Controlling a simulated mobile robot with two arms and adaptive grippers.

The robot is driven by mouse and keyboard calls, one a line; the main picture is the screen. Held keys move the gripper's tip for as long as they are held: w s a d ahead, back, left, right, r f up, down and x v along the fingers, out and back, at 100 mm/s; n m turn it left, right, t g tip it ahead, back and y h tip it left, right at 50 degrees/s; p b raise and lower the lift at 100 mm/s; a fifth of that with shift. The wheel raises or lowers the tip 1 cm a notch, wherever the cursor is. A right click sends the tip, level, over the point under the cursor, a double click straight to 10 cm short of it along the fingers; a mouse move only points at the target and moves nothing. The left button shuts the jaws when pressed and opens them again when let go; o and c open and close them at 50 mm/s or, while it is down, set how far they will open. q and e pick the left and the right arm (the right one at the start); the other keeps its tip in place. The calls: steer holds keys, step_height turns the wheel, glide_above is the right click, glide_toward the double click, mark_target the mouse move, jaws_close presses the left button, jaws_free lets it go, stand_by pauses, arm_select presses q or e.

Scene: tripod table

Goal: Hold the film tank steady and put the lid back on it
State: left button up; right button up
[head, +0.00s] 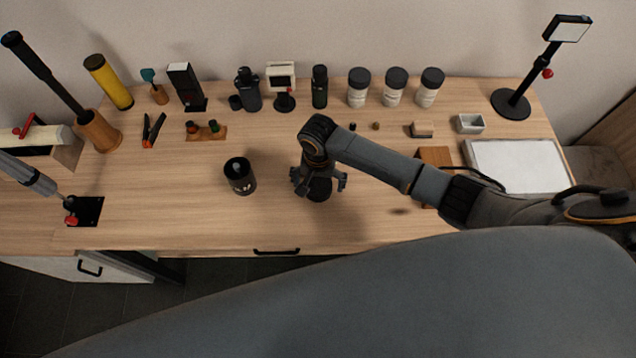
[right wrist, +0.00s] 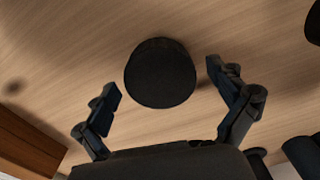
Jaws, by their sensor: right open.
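The film tank (head: 240,176) is a black cylinder standing upright left of centre on the table, with a dark top and small light marks on its side. A round black piece, which looks like the lid (head: 319,192), lies on the table to the right of the tank. My right gripper (head: 320,183) is open above it, pointing down. In the right wrist view the lid (right wrist: 160,73) shows between and beyond the spread fingers (right wrist: 163,84), with a gap on both sides. The left gripper is not in view.
Several dark-capped bottles (head: 395,88) stand along the back. Orange-handled pliers (head: 153,131) and a small wooden rack (head: 206,133) lie behind the tank. A white panel (head: 515,165) and a wooden block (head: 435,156) are at right. The table in front of the tank is clear.

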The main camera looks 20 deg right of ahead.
steer(key=c, duration=1.1)
steer(key=shift+r, duration=0.1)
steer(key=shift+r, duration=0.15)
step_height(320, 180, up, 2)
steer(key=shift+r, duration=0.1)
steer(key=s+r, duration=0.1)
steer(key=r, duration=0.1)
steer(key=s+a+r, duration=0.1)
steer(key=s+r, duration=0.3)
steer(key=shift+a+r+b, duration=0.25)
steer(key=shift+b, duration=0.1)
steer(key=shift+c, duration=0.2)
steer(key=s+a+r, duration=0.2)
steer(key=s+r, duration=0.2)
steer(key=s, duration=0.4)
steer(key=shift+s+a, duration=0.15)
steer(key=shift+s, duration=0.15)
steer(key=shift+f, duration=0.1)
